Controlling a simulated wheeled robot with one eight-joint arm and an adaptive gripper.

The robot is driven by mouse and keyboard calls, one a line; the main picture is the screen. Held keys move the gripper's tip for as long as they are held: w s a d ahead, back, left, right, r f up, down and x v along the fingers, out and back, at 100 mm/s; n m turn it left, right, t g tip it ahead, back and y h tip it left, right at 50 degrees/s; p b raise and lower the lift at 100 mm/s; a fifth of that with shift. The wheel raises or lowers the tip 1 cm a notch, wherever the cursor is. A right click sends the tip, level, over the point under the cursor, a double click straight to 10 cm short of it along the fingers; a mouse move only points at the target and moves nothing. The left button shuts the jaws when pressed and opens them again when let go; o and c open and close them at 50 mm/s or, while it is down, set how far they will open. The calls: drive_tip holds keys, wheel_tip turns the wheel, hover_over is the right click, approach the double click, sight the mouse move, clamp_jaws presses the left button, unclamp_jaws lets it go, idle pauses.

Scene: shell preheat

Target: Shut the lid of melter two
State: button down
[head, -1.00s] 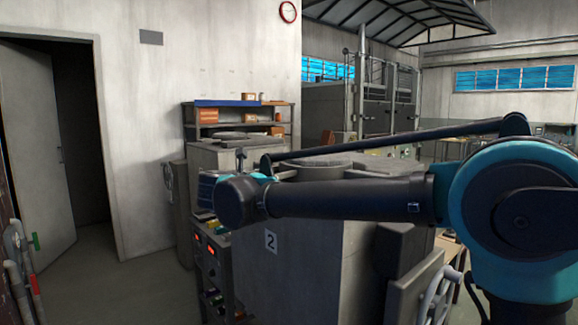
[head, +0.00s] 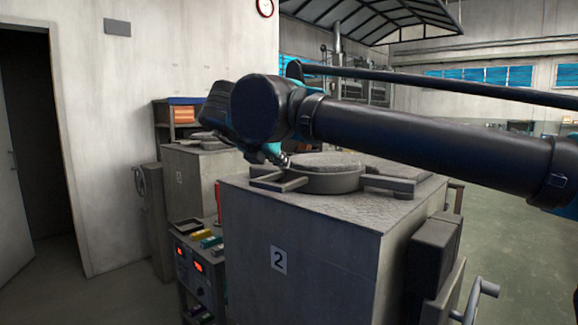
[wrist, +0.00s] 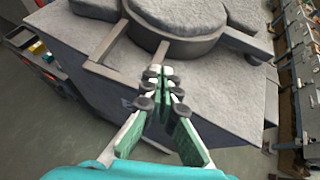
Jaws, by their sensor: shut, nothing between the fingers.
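Melter two (head: 300,255) is a grey box marked 2, with a rough, pale top. A thick round lid (head: 325,170) lies level on that top; I cannot tell whether it is fully seated. A flat bar handle (head: 280,183) sticks out from its left front. My gripper (head: 284,160) hangs just above this handle, below my dark wrist. In the wrist view my gripper (wrist: 164,73) has its green fingers together and empty, beside the handle (wrist: 112,58) and in front of the round lid (wrist: 178,28). I cannot tell whether they touch.
A second melter (head: 190,170) stands behind to the left. A control cabinet (head: 200,275) with red displays is at melter two's left side. A handwheel (head: 478,298) juts out at its right. Open floor (head: 500,210) lies to the right.

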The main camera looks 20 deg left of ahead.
sight(301, 167)
drive_tip(key=x, duration=0.9)
drive_tip(key=shift+w+f, duration=0.15)
drive_tip(key=shift+w, duration=0.1)
drive_tip(key=shift+w+d, duration=0.1)
drive_tip(key=shift+w, duration=1.8)
drive_tip(key=w, duration=0.1)
drive_tip(key=w+a, duration=0.1)
drive_tip(key=w, duration=0.1)
drive_tip(key=shift+w, duration=0.15)
drive_tip(key=shift+w+m+h, duration=0.4)
drive_tip(key=shift+w, duration=0.2)
drive_tip(key=shift+r, duration=0.25)
